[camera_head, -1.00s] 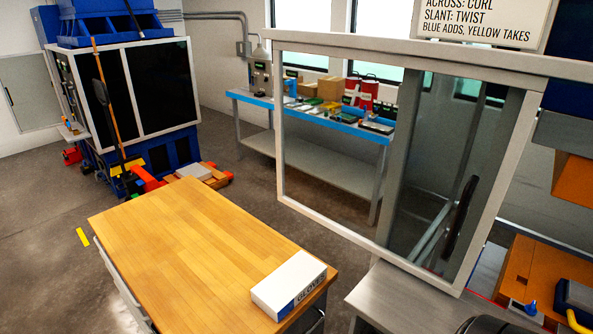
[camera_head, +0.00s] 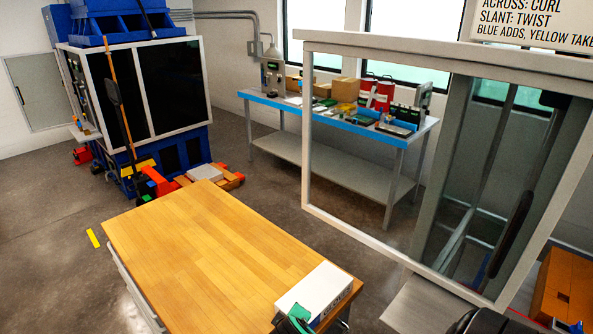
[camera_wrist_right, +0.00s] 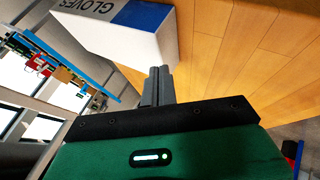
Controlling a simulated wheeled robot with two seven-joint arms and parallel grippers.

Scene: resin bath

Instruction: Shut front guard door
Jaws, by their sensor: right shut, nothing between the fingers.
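The front guard (camera_head: 306,125) stands at the right of the head view as a pale frame. Its left part looks clear, with the bench seen through it. A darker glass pane, apparently the door (camera_head: 455,165), fills the right part, with a long black handle (camera_head: 514,232). My right gripper (camera_wrist_right: 157,86) is shut and empty in the right wrist view, beside the white and blue gloves box (camera_wrist_right: 150,28); I cannot tell whether they touch. Its green body shows at the bottom of the head view, well left of the handle. My left gripper is not in view.
A wooden table (camera_head: 210,245) fills the lower middle, with the gloves box on its right corner. A grey surface (camera_head: 425,305) lies below the guard. A blue-edged bench (camera_head: 345,125) with several items stands behind, and a blue machine (camera_head: 135,95) at the back left.

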